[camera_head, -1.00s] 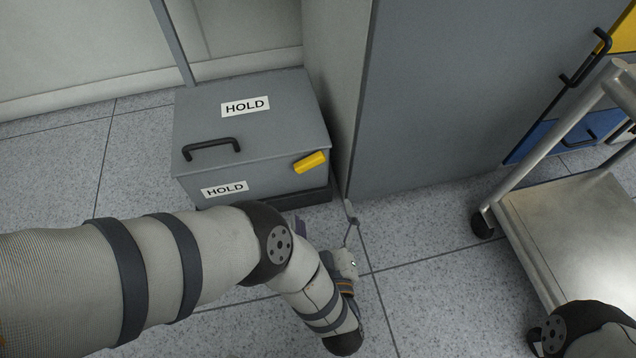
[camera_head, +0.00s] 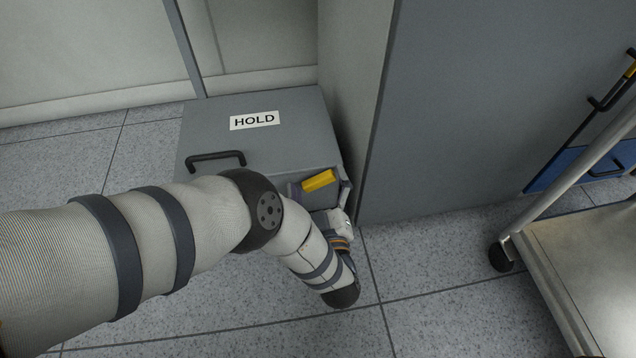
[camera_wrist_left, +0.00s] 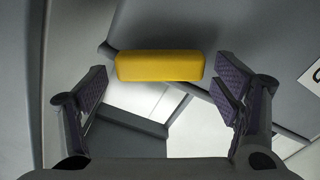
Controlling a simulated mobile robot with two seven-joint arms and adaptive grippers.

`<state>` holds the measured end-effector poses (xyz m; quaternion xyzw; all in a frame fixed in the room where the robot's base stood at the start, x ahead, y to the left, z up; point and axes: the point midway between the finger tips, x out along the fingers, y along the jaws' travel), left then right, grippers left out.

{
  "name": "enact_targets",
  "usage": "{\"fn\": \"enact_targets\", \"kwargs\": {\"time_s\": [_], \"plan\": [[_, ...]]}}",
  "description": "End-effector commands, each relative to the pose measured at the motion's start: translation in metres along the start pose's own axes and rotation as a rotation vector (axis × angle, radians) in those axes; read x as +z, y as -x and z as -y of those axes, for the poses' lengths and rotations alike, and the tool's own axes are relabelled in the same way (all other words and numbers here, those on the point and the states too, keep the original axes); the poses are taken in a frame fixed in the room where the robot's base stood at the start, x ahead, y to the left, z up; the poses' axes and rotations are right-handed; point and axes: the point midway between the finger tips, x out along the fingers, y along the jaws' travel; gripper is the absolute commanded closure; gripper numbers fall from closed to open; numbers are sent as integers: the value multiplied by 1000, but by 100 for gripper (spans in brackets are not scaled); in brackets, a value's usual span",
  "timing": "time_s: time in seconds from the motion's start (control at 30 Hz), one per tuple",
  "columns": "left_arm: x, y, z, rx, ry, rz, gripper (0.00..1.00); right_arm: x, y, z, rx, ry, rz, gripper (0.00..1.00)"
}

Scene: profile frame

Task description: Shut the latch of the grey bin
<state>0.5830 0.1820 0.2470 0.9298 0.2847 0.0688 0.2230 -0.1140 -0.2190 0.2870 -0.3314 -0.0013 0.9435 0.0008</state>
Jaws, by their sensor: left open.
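The grey bin (camera_head: 285,104) stands on the floor with its lid down, a black handle (camera_head: 216,160) and a HOLD label on top. Its yellow latch (camera_head: 319,180) is at the front right edge of the lid, slanting up to the right in the head view. My left gripper (camera_head: 321,191) is at the latch, open, with a finger to each side. In the left wrist view the latch (camera_wrist_left: 160,66) lies crosswise between the open fingers, with gaps at both ends; I see no contact. My arm hides much of the bin's front. My right gripper is out of view.
A tall grey cabinet (camera_head: 470,110) stands close to the bin's right side. A metal cart (camera_head: 590,250) with a black caster is at the right. The speckled floor (camera_head: 420,260) between bin and cart is clear.

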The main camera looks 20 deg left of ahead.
Motion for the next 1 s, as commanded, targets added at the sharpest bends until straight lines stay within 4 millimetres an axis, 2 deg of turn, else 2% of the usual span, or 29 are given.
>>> {"fn": "enact_targets", "kwargs": {"time_s": [0.03,0.2,0.23,0.27,0.67,1.0], "plan": [[0,0,0,0,0,0,18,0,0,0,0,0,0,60],[0,0,0,0,0,1,56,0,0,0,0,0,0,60],[0,0,0,0,0,1,63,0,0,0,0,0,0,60],[0,0,0,0,0,1,66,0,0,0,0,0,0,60],[-2,1,1,-2,64,1,66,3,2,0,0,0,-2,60],[-10,1,4,-1,334,2,66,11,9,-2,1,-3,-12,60]]}}
